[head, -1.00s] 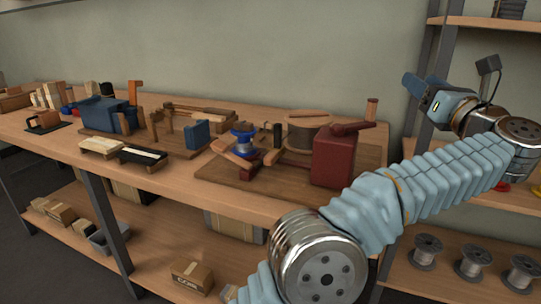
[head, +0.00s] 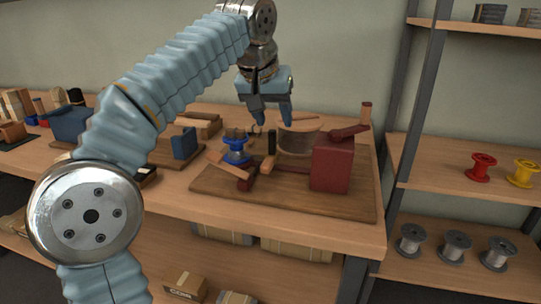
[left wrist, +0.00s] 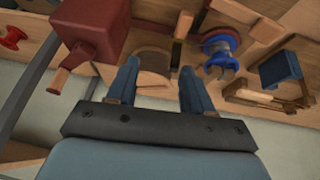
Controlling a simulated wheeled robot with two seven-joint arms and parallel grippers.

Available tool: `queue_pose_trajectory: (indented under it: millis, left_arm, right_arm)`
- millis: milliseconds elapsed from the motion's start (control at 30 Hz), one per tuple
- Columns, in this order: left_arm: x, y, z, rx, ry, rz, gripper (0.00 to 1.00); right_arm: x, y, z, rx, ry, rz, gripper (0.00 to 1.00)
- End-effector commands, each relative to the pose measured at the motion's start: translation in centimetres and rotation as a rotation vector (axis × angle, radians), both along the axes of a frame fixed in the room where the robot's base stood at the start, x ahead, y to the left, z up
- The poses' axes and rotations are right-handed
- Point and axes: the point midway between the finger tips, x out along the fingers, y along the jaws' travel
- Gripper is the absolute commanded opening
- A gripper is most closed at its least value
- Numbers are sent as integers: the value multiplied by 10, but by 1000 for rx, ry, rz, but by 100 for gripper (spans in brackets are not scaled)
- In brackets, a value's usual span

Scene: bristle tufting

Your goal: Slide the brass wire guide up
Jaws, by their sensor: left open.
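My left gripper (head: 271,116) is open and points down over the wooden board, just above a short dark post with a brass-coloured top (head: 271,133). I take this top for the wire guide, but it is small and I cannot be sure. In the left wrist view my left gripper (left wrist: 158,70) has its two blue fingers spread, with nothing held between them. My right gripper is not in view.
On the board (head: 235,195) stand a dark red block with a crank (head: 332,163), a blue spool (head: 236,150) and a round wooden drum (head: 298,142) close to the fingers. A shelf with red (head: 481,168) and yellow spools (head: 522,172) is at the right.

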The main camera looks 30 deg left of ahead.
Motion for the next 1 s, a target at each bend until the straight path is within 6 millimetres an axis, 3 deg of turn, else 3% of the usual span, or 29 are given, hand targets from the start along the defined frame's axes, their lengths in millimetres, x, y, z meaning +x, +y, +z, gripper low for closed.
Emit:
queue_pose_trajectory:
  millis: [67, 167, 700, 1000]
  left_arm:
    - [-17, 17, -3, 42, 63, 18, 51]
    - [-25, 25, -10, 62, 96, 27, 51]
    - [16, 34, -111, 60, 99, 26, 51]
    - [26, 36, -133, 59, 95, 25, 51]
  right_arm:
    - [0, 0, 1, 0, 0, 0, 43]
    - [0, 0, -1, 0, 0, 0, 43]
    - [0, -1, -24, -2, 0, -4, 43]
    - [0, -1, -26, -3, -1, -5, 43]
